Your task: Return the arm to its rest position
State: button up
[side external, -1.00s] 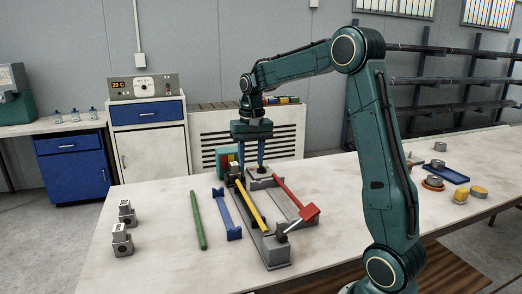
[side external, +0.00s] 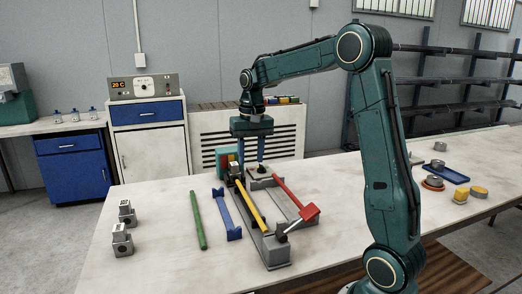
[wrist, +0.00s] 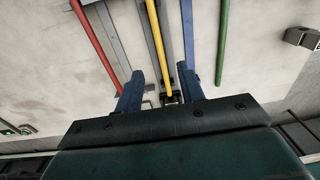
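My gripper (side external: 251,155) is open, its two blue fingers apart, above the far end of the grey extrusion fixture (side external: 277,250). The wrist view also shows my gripper (wrist: 158,90) with spread fingers and nothing held between them. A yellow rod (side external: 250,206) lies along the fixture, and in the wrist view the yellow rod (wrist: 158,40) runs below and between the fingers.
A blue bar (side external: 226,214) and a green rod (side external: 198,220) lie left of the fixture on the bench (side external: 150,205). Small grey blocks (side external: 122,240) stand at the front left. A blue tray (side external: 452,174) and round pieces lie at the right. Space above the bench is clear.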

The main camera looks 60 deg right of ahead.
jog(key=s+a+r+n+t, duration=0.2)
jog(key=s+a+r+n, duration=0.25)
jog(key=s+a, duration=0.55)
jog(key=s+a+f+n+t, duration=0.2)
jog(key=s+a+n+t, duration=0.1)
jog(key=s+a, duration=0.6)
jog(key=shift+s+f+n, duration=0.4)
jog(key=shift+s+n, duration=0.25)
jog(key=shift+s, duration=0.2)
